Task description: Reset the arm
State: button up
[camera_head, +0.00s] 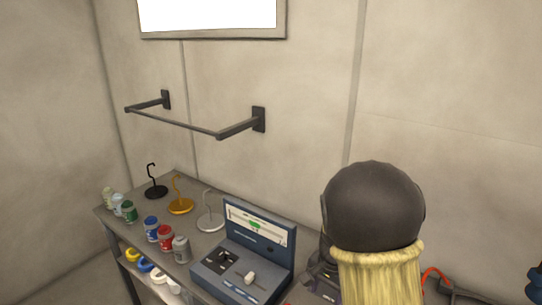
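My gripper cannot be made out in the head view. A large dark rounded shape over a yellow, ridged part stands close in front at the lower right. It may be a link of my own arm, but I cannot be sure. It covers what lies behind it.
A grey workbench (190,190) runs along the wall with several coloured cans, three hooked stands and an open blue-grey case (259,227). A lower shelf holds ring-shaped items. A dark wall rail (175,122) juts out above the bench. Dark items and an orange-red loop (436,271) show at right.

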jog(key=s+r+n+t+b, duration=0.1)
jog(key=s+r+n+t, duration=0.1)
jog(key=s+n, duration=0.6)
jog(key=s, duration=0.4)
jog(key=shift+n, duration=0.3)
jog(key=shift+a+r, duration=0.1)
dwell(0.3)
